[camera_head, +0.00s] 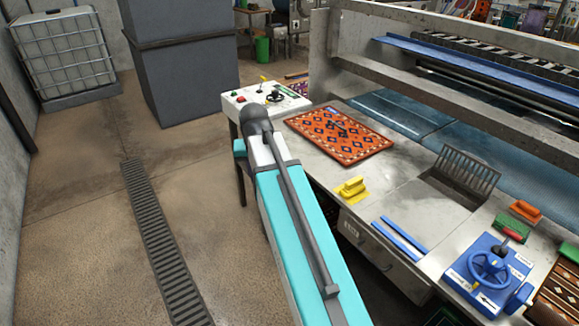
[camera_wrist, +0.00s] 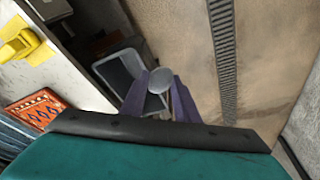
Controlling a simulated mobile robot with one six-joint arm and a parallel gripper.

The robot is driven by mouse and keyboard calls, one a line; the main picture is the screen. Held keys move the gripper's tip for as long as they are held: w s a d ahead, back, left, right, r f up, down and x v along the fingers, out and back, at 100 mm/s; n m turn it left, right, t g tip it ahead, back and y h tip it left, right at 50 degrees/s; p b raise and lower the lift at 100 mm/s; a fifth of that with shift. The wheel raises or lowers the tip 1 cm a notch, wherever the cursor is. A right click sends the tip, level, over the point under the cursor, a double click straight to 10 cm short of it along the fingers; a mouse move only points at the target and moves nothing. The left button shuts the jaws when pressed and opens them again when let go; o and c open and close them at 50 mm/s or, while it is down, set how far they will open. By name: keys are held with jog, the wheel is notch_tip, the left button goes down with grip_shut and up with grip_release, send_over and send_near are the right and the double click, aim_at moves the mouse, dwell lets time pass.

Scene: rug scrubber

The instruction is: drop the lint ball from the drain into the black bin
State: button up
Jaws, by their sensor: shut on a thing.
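In the wrist view, my gripper (camera_wrist: 160,88) has purple fingers shut on a pale grey round lint ball (camera_wrist: 160,77). A dark, open container with a grey rim, which looks like the black bin (camera_wrist: 103,69), stands on the floor beyond the fingers. The ball overlaps the right part of the bin in this view; its height above the bin I cannot tell. In the head view my arm hides the gripper, the ball and the bin. A tilted grate (camera_head: 466,172) stands by the drain recess in the worktop.
A long floor grating (camera_head: 165,245) runs left of my arm, with open floor around it. The worktop (camera_head: 408,195) holds an orange rug (camera_head: 338,133), a yellow brush (camera_head: 351,190) and a blue hand-wheel device (camera_head: 490,272). Dark clutter (camera_wrist: 108,42) lies behind the bin.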

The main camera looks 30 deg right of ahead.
jog(key=s+a+n+y, duration=0.1)
jog(key=a+n, duration=0.4)
jog(key=a, duration=1)
jog(key=shift+s+a+r+n+y, duration=0.15)
jog(key=shift+s+a+n+y, duration=0.2)
jog(key=shift+s, duration=0.5)
jog(key=shift+s, duration=0.1)
